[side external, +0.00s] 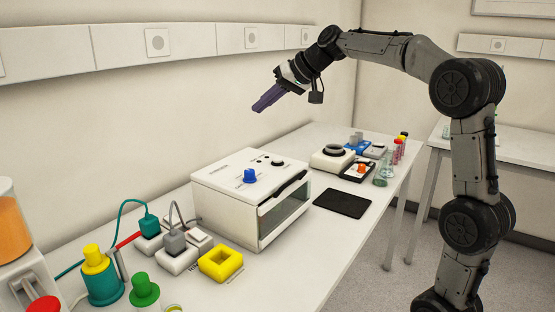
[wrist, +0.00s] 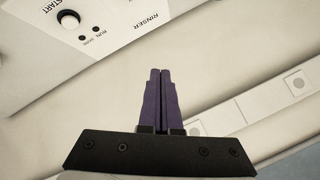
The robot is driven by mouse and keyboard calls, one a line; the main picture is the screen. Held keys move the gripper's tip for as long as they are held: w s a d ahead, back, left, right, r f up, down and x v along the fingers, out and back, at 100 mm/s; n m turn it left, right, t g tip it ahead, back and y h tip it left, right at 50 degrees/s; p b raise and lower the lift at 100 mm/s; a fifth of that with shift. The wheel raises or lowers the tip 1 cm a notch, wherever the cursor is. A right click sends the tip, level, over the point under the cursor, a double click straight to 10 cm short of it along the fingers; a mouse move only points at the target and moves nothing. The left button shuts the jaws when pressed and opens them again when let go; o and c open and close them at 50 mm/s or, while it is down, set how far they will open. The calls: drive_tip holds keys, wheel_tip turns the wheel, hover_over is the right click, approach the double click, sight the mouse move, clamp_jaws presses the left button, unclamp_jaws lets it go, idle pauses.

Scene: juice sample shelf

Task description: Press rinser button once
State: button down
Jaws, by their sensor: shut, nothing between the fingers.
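The white rinser (side external: 222,200) is a box with a glass front on the bench. Its top panel also shows in the wrist view (wrist: 118,40), with the printed word RINSER. A round white START button (wrist: 68,19) in a black ring sits on that panel beside two small dark dots. The fingers (wrist: 160,72) also show in the wrist view, apart from the button.
A blue knob (side external: 250,176) stands up on the rinser's top. A yellow square holder (side external: 220,262), plugs and colored bottles stand in front of it. A black mat (side external: 342,203), a white round-topped device (side external: 332,158) and tubes lie beyond. The wall runs close behind the bench.

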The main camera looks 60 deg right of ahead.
drive_tip(key=w+d+f+m, duration=0.1)
drive_tip(key=w+d+f, duration=0.15)
drive_tip(key=d, duration=0.35)
drive_tip(key=m, duration=0.1)
hover_over(280, 159)
wheel_tip(280, 159, down, 4)
drive_tip(key=shift+s+r+h, duration=0.15)
drive_tip(key=shift+r+h, duration=0.05)
drive_tip(key=shift+h, duration=0.2)
drive_tip(key=shift+f, duration=0.1)
drive_tip(key=shift+f, duration=4.3)
drive_tip(key=shift+a+f, duration=0.1)
drive_tip(key=shift+f, duration=0.3)
